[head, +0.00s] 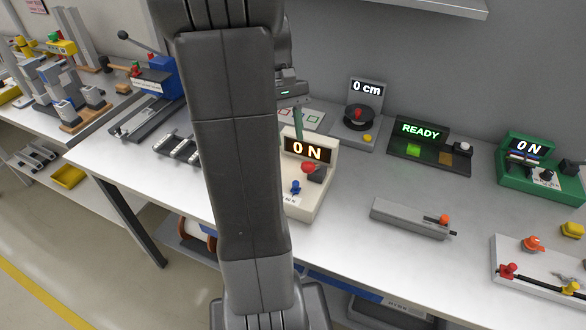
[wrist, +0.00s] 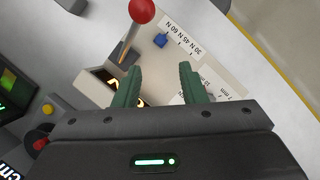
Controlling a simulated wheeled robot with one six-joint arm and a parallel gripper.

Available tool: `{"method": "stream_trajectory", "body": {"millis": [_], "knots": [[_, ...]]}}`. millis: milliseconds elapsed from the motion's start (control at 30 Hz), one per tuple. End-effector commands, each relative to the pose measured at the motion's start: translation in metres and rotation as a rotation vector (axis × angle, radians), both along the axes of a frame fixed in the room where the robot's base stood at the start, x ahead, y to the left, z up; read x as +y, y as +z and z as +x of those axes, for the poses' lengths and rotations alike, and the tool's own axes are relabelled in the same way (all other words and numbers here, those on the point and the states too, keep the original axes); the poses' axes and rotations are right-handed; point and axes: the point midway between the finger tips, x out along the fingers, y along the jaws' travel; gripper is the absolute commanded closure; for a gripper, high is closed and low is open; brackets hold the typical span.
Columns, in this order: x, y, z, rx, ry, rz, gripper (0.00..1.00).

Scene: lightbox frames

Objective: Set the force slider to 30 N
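The beige device (head: 318,190) stands on the table just right of my arm, and its display (head: 307,150) reads "0 N". The small blue slider knob (head: 295,187) is on its front face. In the wrist view the blue knob (wrist: 160,40) is beside printed marks reading 30 N, 45 N and 60 N; its exact setting is unclear. My gripper (wrist: 157,72) has two green fingers, spread apart and empty. The fingers are over the beige device in that view, apart from the blue knob, and partly cover the display. In the head view, my arm hides most of the gripper.
A red-ball lever (wrist: 142,10) rises from the beige device beside the blue knob. A dial unit reading "0 cm" (head: 365,105) and a READY panel (head: 430,150) stand behind. A green device (head: 520,180) also reads "0 N". A grey slide block (head: 405,218) lies at front right.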

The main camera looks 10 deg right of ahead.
Motion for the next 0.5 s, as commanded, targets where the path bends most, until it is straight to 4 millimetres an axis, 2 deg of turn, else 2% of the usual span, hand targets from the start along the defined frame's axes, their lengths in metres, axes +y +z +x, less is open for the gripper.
{"method": "stream_trajectory", "body": {"millis": [300, 500], "knots": [[-0.005, -0.064, -0.027, 0.005, 0.000, 0.000, 0.62], [-0.007, -0.093, -0.038, 0.003, 0.000, 0.000, 0.62]]}}
